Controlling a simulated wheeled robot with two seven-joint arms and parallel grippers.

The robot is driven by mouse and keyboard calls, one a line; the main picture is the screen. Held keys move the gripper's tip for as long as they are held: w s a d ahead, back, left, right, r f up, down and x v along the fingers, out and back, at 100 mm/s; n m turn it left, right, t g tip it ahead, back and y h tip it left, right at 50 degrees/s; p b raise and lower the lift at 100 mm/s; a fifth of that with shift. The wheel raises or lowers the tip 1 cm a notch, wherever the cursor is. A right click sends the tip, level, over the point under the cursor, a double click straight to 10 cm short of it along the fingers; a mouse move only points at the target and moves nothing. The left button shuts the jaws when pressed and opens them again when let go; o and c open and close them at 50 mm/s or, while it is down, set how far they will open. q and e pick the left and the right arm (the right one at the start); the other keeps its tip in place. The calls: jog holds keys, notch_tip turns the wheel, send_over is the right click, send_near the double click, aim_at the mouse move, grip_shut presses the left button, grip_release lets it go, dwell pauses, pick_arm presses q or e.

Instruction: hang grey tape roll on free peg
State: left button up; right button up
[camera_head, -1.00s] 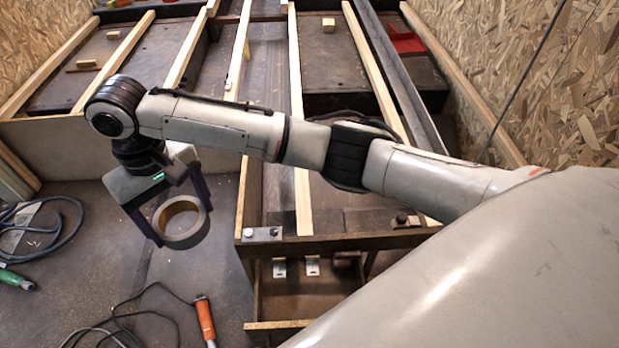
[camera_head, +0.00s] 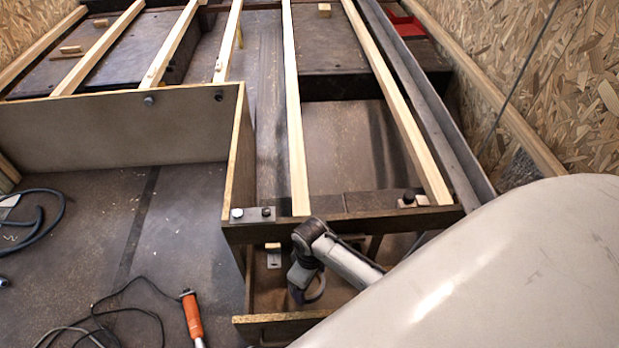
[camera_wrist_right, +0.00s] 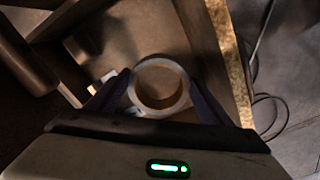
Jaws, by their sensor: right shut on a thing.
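In the right wrist view the roll (camera_wrist_right: 184,88) is a pale ring with a brown inside, held between the two fingers (camera_wrist_right: 158,92). A pale metal bracket (camera_head: 273,257), perhaps a peg, is on the frame's near side, left of the gripper. Whether it is free I cannot tell. My left gripper is not in view.
A wooden crossbeam (camera_head: 340,226) runs just above and behind the gripper, with a lower wooden ledge (camera_head: 255,327) in front. An orange-handled tool (camera_head: 192,315) and a cable lie on the floor at left. Bare floor is open between them and the grey panel (camera_head: 110,130).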

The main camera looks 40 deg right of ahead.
jog(key=shift+s+d+f, duration=0.25)
notch_tip(320, 180, down, 9)
jog(key=b, duration=0.5)
jog(key=shift+f, duration=0.3)
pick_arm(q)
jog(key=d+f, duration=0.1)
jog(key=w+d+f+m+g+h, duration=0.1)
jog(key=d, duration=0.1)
